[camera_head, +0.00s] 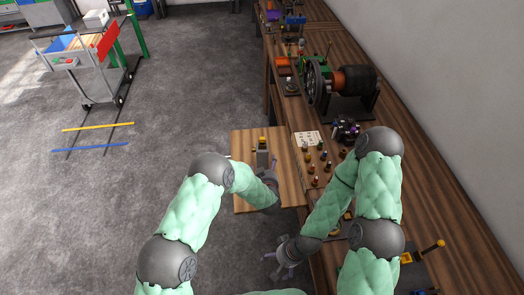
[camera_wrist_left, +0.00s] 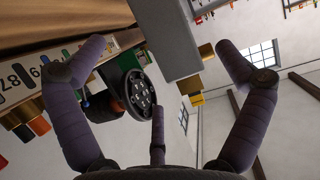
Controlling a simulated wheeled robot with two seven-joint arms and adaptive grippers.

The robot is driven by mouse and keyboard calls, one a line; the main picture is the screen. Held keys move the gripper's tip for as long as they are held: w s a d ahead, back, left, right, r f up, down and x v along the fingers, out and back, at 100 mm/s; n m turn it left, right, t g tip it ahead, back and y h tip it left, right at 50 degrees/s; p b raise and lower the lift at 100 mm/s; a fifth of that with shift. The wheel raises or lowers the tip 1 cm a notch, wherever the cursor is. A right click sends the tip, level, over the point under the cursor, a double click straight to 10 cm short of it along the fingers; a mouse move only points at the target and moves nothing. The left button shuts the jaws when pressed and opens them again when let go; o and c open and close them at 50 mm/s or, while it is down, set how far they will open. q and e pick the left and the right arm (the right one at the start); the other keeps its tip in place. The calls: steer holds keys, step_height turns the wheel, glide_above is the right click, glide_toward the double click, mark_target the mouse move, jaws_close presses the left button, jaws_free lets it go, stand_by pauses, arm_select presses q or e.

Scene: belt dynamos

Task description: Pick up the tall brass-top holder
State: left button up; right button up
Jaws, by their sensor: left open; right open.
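The tall brass-top holder (camera_head: 263,157) stands upright on a light wooden board. It has a grey body and a small brass-coloured top. My left gripper (camera_head: 268,174) is open just in front of it in the head view. In the left wrist view the holder's grey body (camera_wrist_left: 168,42) shows beyond and between the spread fingers of my left gripper (camera_wrist_left: 163,60), with brass parts at its end. I cannot tell whether a finger touches it. My right gripper (camera_head: 283,262) is open and empty, lower down, beside the bench's left edge.
The wooden board (camera_head: 243,200) juts out left from the long bench. A white plate with holes (camera_head: 307,139) and several small brass-topped pegs (camera_head: 316,169) are on the bench to the right. A green machine with a black wheel (camera_head: 318,83) stands farther back. A cart (camera_head: 85,60) stands far left.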

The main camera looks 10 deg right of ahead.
mark_target(265, 159)
arm_select(q)
steer(key=x, duration=0.4)
steer(key=shift+r+x, duration=0.2)
steer(key=shift+x, duration=2.6)
steer(key=c, duration=1.6)
steer(key=shift+w+r, duration=0.1)
steer(key=shift+w, duration=0.05)
steer(key=shift+c, duration=0.3)
steer(key=shift+r, duration=0.6)
steer(key=s+r, duration=0.1)
steer(key=r, duration=0.1)
steer(key=s+r, duration=0.2)
steer(key=r, duration=0.1)
steer(key=s+r, duration=0.1)
steer(key=r, duration=0.1)
steer(key=shift+s+a+r, duration=0.3)
steer(key=shift+a+r, duration=0.05)
steer(key=v, duration=1)
steer(key=shift+a+p, duration=0.3)
